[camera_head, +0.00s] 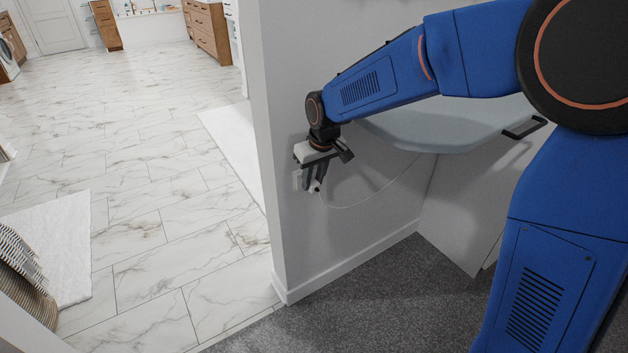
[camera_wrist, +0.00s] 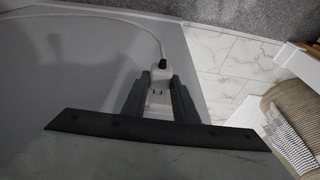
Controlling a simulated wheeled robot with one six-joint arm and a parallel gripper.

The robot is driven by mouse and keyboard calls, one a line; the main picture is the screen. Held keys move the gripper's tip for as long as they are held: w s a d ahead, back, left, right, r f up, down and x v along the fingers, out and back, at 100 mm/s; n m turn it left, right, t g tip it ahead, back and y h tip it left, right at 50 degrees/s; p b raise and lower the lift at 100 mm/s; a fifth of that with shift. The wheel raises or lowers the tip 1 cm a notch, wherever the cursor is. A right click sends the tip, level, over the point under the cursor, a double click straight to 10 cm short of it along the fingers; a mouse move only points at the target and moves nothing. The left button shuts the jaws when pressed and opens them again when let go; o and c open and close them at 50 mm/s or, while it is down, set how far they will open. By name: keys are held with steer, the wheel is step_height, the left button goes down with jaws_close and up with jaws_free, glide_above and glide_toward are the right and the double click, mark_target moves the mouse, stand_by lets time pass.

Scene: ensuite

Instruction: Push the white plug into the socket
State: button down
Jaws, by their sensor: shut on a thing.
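The white plug (camera_wrist: 158,74) sits between the two dark fingers of my gripper (camera_wrist: 160,80) in the wrist view, with its white cable (camera_wrist: 140,20) leading away from its far end. Two thin dark marks, which look like prongs, show below its body. In the head view my gripper (camera_head: 315,184) points down close to the wall, shut on the plug, which is mostly hidden by the fingers. The white socket (camera_head: 297,180) is on the wall just left of the fingers. I cannot tell whether the prongs touch the socket.
The wall (camera_head: 290,120) ends in a corner just left of the socket. A rounded grey surface (camera_head: 440,125) and a cabinet with a dark handle (camera_head: 524,128) stand to the right. Grey carpet (camera_head: 380,300) lies below. Marble floor (camera_head: 150,180) is open at left.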

steer(key=shift+w+a, duration=0.4)
steer(key=shift+w, duration=0.2)
steer(key=c, duration=1.3)
jaws_free()
steer(key=shift+c, duration=0.2)
steer(key=shift+r, duration=0.1)
